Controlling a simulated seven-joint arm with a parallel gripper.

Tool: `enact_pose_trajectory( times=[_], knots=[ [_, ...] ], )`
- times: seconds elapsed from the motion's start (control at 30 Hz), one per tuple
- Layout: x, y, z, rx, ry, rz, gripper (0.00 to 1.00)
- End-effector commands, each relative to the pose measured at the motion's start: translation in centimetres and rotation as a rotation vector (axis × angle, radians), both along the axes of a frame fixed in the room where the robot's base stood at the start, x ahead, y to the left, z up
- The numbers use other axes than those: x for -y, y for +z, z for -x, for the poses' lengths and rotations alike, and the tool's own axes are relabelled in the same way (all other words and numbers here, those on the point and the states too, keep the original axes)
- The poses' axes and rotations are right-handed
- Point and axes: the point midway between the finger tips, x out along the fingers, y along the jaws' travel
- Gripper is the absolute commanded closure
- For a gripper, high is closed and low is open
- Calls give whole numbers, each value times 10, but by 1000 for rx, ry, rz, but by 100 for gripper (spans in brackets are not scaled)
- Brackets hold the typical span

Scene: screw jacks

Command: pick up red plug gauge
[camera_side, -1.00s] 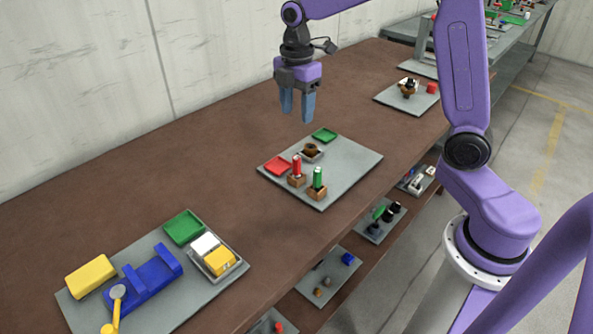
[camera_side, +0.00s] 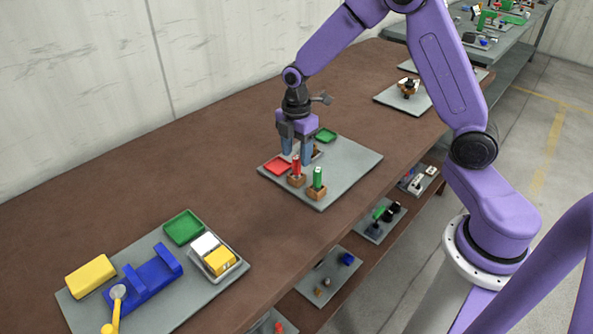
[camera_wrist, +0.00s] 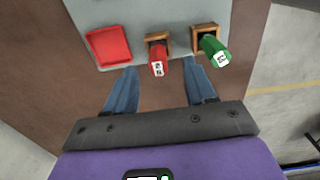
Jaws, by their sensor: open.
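The red plug gauge (camera_side: 296,165) stands upright in a small brown wooden block (camera_side: 297,181) on a grey board, in the side view. In the wrist view the red plug gauge (camera_wrist: 157,58) shows a white label on its end and lies ahead of the fingertips, between their lines. My gripper (camera_side: 297,157) is open and empty, low over the board behind the red gauge. In the wrist view my gripper's (camera_wrist: 163,72) blue fingers are spread wide. I cannot tell whether a finger touches the gauge.
A green plug gauge (camera_side: 318,178) stands in its own wooden block close to the right of the red one. A red tray (camera_side: 277,165) lies to the left and a green tray (camera_side: 326,135) behind. The board's (camera_side: 350,160) right part is clear.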

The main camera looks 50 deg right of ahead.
Motion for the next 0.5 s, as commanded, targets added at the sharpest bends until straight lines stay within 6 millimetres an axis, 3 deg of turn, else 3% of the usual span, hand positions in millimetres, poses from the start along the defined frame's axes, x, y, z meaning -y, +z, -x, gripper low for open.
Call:
enact_pose_trajectory(
  times=[0.3,0.5],
  knots=[
    [2,-40,-1,-3,-1,1,45],
    [1,-49,-2,0,0,0,45]
  ],
)
